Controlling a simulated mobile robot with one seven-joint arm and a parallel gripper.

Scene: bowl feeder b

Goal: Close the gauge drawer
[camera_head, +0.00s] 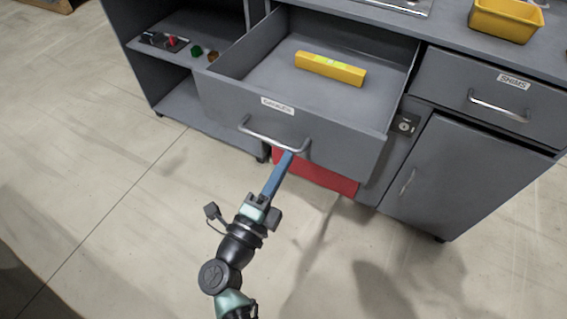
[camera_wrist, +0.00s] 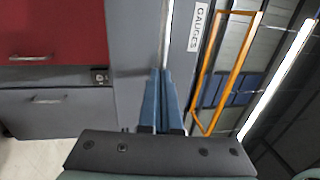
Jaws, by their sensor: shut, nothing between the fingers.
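The gauge drawer (camera_head: 290,127) stands pulled out, with its GAUGES label (camera_head: 277,106) on the grey front and a silver bar handle (camera_head: 272,140) below it. The label also shows in the wrist view (camera_wrist: 198,27). A yellow block-like gauge (camera_head: 330,69) lies inside the drawer. My gripper (camera_head: 288,156) has its blue fingers together and empty, with the tips at the right part of the handle, close to the drawer front. In the wrist view the fingertips (camera_wrist: 161,73) point toward the drawer front; whether they touch it is unclear.
A SHIMS drawer (camera_head: 499,88) is shut on the right, above a cabinet door (camera_head: 440,175). A yellow bin (camera_head: 505,19) stands on the top. Open shelves (camera_head: 190,50) with small items are on the left. A red panel (camera_head: 318,173) shows beneath the drawer. The floor in front is clear.

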